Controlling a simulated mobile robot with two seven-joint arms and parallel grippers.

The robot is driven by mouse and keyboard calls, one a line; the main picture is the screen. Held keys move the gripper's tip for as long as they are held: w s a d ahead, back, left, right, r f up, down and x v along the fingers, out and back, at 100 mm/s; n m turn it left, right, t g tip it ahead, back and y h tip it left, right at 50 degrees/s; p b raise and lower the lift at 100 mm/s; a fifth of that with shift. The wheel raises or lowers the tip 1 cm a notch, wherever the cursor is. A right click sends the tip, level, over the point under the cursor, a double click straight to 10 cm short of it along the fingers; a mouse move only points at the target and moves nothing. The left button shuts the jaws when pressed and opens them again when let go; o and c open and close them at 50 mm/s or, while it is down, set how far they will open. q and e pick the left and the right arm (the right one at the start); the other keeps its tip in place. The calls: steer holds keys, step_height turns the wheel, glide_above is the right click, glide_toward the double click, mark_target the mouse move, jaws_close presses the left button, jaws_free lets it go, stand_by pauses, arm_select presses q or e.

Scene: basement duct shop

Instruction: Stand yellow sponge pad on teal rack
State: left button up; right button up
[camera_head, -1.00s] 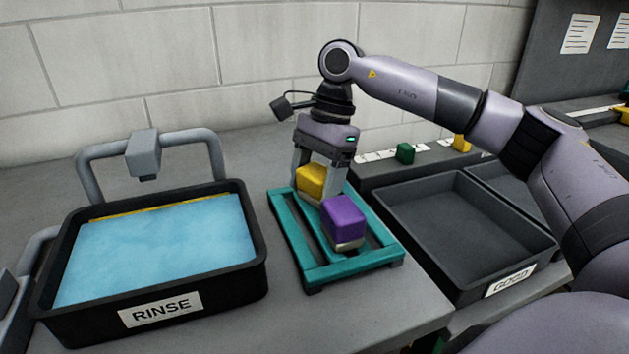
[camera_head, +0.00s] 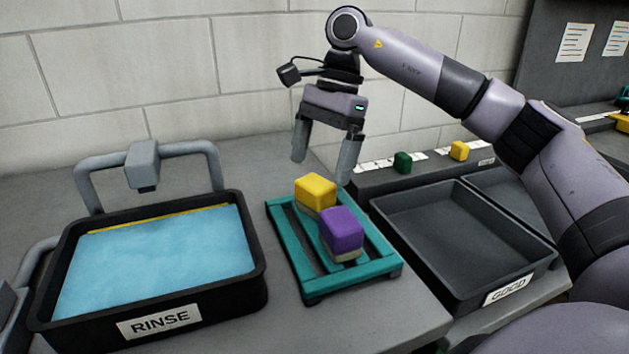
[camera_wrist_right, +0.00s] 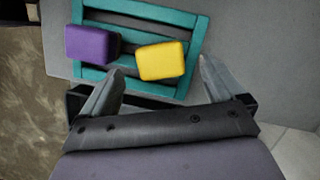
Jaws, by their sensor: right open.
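The yellow sponge pad (camera_head: 316,191) stands on the back part of the teal rack (camera_head: 296,259), with a pale layer at its base. In the right wrist view the yellow pad (camera_wrist_right: 162,61) lies on the teal rack (camera_wrist_right: 197,36), ahead of the fingers. A purple sponge pad (camera_head: 342,229) stands on the rack in front of the yellow one; it also shows in the right wrist view (camera_wrist_right: 88,44). My right gripper (camera_head: 321,172) is open and empty, above and behind the yellow pad, apart from it. My left gripper is not in view.
A black tub (camera_head: 210,300) of blue water marked RINSE stands left of the rack, with a grey tap frame behind. A dark tray (camera_head: 457,270) marked GOOD stands to the right.

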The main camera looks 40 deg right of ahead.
steer(key=v, duration=0.5)
steer(key=shift+d+r+p, duration=0.1)
steer(key=shift+r+p, duration=0.2)
steer(key=shift+r, duration=0.05)
steer(key=shift+s, duration=0.1)
